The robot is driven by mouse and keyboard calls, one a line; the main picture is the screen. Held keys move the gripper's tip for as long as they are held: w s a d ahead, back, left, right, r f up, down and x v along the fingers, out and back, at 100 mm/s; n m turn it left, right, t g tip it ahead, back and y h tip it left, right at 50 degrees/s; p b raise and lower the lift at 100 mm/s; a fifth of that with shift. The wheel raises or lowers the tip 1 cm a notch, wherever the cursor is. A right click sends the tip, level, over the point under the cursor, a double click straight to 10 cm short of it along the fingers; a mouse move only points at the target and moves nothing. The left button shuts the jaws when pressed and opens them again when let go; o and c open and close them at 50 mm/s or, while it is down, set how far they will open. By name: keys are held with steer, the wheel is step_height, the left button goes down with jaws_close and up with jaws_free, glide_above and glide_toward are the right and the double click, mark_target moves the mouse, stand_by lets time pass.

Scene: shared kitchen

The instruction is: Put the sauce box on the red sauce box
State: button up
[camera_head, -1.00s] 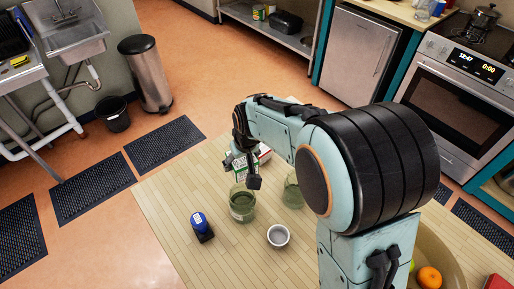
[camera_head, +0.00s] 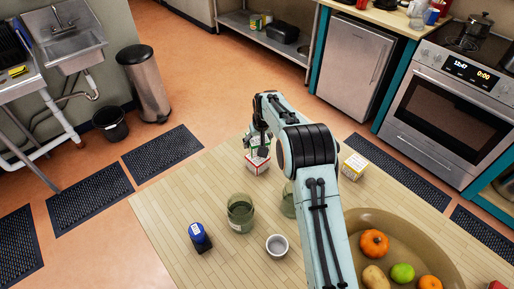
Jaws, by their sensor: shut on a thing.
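The sauce box (camera_head: 251,142), white with green, is in my gripper (camera_head: 259,147), which is shut on it. The red sauce box (camera_head: 257,164), white with red, stands on the wooden table (camera_head: 170,215) directly below the held box. In this view the held box overlaps the top of the red one; I cannot tell whether they touch. My gripper partly covers both boxes.
A green glass jar (camera_head: 240,213), a small white cup (camera_head: 277,245) and a blue-topped dark item (camera_head: 200,237) stand nearer. A yellow-and-white box (camera_head: 354,166) stands right of my arm. A fruit bowl (camera_head: 430,238) is at the lower right.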

steer(key=shift+w+f, duration=0.2)
steer(key=shift+f, duration=0.1)
steer(key=shift+a+f, duration=0.1)
steer(key=shift+f, duration=1.4)
steer(key=shift+f, duration=0.15)
steer(key=o, duration=1.2)
steer(key=shift+o, duration=0.2)
